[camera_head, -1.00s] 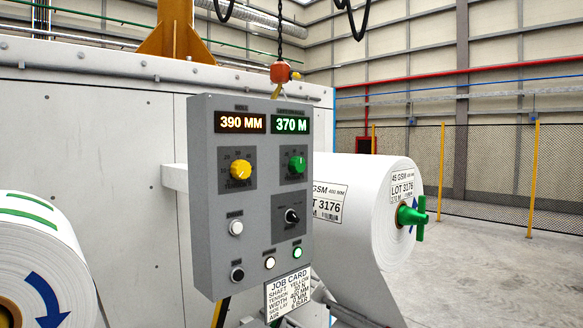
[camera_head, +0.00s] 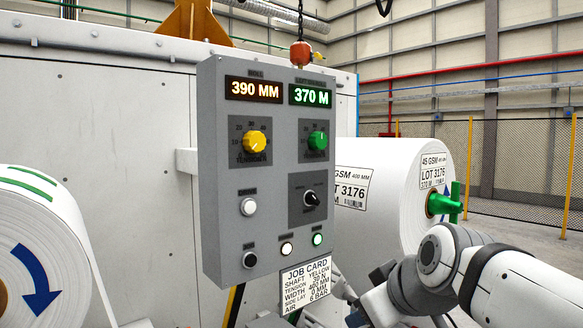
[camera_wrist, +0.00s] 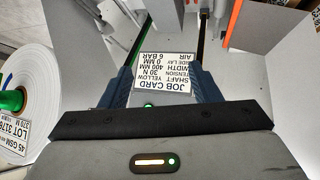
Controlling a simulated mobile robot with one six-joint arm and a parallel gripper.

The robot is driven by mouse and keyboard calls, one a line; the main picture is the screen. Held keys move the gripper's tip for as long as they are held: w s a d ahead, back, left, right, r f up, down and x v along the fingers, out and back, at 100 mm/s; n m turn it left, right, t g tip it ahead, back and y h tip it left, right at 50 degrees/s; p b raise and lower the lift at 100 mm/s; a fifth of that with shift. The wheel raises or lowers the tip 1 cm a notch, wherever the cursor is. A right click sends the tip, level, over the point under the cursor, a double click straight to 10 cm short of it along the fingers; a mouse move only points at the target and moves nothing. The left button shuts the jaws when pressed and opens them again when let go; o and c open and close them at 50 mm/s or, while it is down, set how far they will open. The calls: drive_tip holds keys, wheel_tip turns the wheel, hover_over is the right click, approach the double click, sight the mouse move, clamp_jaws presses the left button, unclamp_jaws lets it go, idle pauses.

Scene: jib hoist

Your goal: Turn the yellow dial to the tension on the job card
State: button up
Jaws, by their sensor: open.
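The yellow dial (camera_head: 255,142) sits on the upper left of the grey control panel (camera_head: 225,190) in the head view. Its scale shows numbers such as 10 and 20; I cannot tell its exact setting. The job card (camera_head: 306,279) hangs at the panel's lower edge. In the wrist view the job card (camera_wrist: 165,72) appears upside down between my fingers; its tension line seems to read 30 N, in small print. My gripper (camera_wrist: 158,76) is open and empty, its fingers either side of the card in the picture. The dial is not visible in the wrist view.
A green dial (camera_head: 318,140), a black selector knob (camera_head: 312,199) and several buttons share the panel. A white roll (camera_head: 395,190) with a green handle (camera_head: 445,203) stands behind at right, another roll (camera_head: 50,240) at left.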

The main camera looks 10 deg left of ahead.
drive_tip(key=w+a+r+n+t+y+b, duration=0.35)
drive_tip(key=a+r+n, duration=0.35)
drive_tip(key=r, duration=0.5)
drive_tip(key=n+y+b, duration=0.2)
drive_tip(key=n+y, duration=0.2)
drive_tip(key=y, duration=0.1)
approach(258, 142)
drive_tip(key=f, duration=0.1)
drive_tip(key=shift+n+t, duration=0.3)
drive_tip(key=shift+t, duration=0.25)
drive_tip(key=p+x, duration=0.1)
drive_tip(key=x, duration=0.2)
drive_tip(key=p+x, duration=0.1)
drive_tip(key=x, duration=0.3)
drive_tip(key=shift+s+a+r+p, duration=0.1)
drive_tip(key=shift+a+r+p, duration=0.15)
drive_tip(key=shift+p, duration=0.1)
drive_tip(key=shift+w+a+f, duration=0.1)
drive_tip(key=shift+w+a, duration=0.25)
drive_tip(key=c, duration=1)
